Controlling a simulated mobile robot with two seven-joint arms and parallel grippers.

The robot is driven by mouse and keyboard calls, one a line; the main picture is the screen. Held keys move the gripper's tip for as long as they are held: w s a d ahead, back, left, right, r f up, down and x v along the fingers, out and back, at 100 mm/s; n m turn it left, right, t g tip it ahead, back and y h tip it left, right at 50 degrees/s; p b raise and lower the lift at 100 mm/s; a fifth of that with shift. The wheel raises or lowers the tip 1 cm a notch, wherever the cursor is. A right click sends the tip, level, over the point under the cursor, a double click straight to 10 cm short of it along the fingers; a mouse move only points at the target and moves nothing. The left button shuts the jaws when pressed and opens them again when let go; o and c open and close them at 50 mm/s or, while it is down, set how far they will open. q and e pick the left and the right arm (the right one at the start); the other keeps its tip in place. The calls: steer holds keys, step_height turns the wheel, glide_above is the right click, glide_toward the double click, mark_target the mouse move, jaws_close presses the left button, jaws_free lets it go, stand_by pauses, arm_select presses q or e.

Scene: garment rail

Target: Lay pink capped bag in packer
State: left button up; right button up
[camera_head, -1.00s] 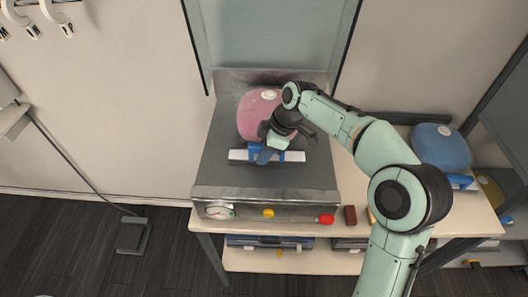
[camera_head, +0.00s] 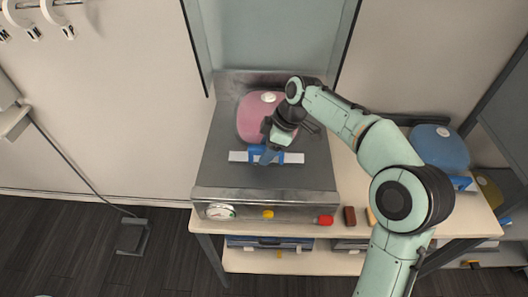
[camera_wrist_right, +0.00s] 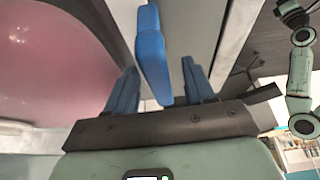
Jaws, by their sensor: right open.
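The pink bag (camera_head: 258,121) with its white cap (camera_head: 268,97) lies flat on the grey bed of the packer (camera_head: 222,175). Its blue tab (camera_head: 256,150) is at its near edge, by a white bar (camera_head: 238,156) across the bed. My right gripper (camera_head: 268,156) is open, over the bag's near edge at the blue tab. In the right wrist view, one finger is on each side of the tab (camera_wrist_right: 152,55), apart from it as far as I can tell, and the pink bag (camera_wrist_right: 55,70) fills the left. My wrist hides part of the bag. My left gripper is not seen.
The packer's lid (camera_head: 275,35) stands raised behind the bed. Its front has a gauge (camera_head: 220,211), a yellow knob (camera_head: 268,213) and a red knob (camera_head: 325,220). A blue bag (camera_head: 440,147) lies on the table at the right.

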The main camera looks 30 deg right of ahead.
steer(key=p+v, duration=0.1)
steer(key=v, duration=0.9)
steer(key=shift+a, duration=0.1)
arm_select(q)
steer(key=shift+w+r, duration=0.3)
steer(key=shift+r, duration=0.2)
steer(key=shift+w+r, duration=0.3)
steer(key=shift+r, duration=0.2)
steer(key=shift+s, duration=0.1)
arm_select(e)
steer(key=shift+f, duration=0.15)
